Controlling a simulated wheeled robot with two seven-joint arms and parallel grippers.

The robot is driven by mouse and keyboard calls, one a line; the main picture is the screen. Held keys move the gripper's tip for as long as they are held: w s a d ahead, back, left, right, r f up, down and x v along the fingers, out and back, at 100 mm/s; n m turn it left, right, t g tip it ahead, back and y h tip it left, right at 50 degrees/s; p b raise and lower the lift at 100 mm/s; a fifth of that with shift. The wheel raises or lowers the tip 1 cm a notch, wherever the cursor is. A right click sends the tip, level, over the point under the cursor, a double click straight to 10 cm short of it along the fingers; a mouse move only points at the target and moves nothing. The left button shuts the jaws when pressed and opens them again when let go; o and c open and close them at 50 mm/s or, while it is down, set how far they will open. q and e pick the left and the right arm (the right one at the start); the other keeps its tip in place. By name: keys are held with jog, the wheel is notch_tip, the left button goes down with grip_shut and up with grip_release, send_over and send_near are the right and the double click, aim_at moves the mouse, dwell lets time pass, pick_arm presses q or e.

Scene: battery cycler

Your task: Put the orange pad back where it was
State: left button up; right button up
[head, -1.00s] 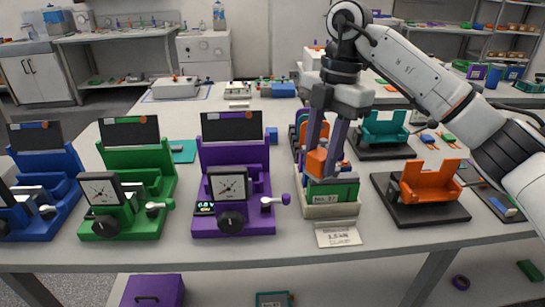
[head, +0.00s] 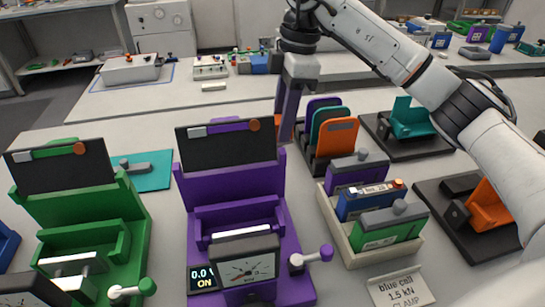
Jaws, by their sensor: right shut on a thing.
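My right gripper (head: 289,112) hangs down just behind the right edge of the purple station (head: 240,210), left of the pad rack. It is shut on an orange pad (head: 287,128), of which only a sliver shows; the fingertips are largely hidden by the station. The black rack (head: 313,165) holds upright pads in purple (head: 321,103), teal (head: 330,120) and orange (head: 338,137). The rack's orange pad stands in front of the other two, apart from my gripper. My left gripper is not in view.
A cream tray (head: 350,246) of purple, blue and green cells stands before the rack. A card (head: 399,287) reads "blue cell 1.5 kN CLAMP". A green station (head: 70,205) is at left. Teal (head: 410,118) and orange (head: 490,208) fixtures stand at right, under my right arm.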

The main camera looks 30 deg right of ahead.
jog(key=f, duration=0.4)
jog(key=shift+s+f, duration=0.25)
jog(key=shift+s, duration=0.05)
jog(key=shift+w+f, duration=0.1)
jog(key=shift+f, duration=2.2)
jog(key=o, duration=1)
jog(key=shift+r, duration=0.1)
jog(key=r, duration=0.4)
jog(key=d+r, duration=0.1)
jog(key=r, duration=0.7)
jog(key=shift+s+d, duration=0.25)
jog(key=shift+d, duration=0.15)
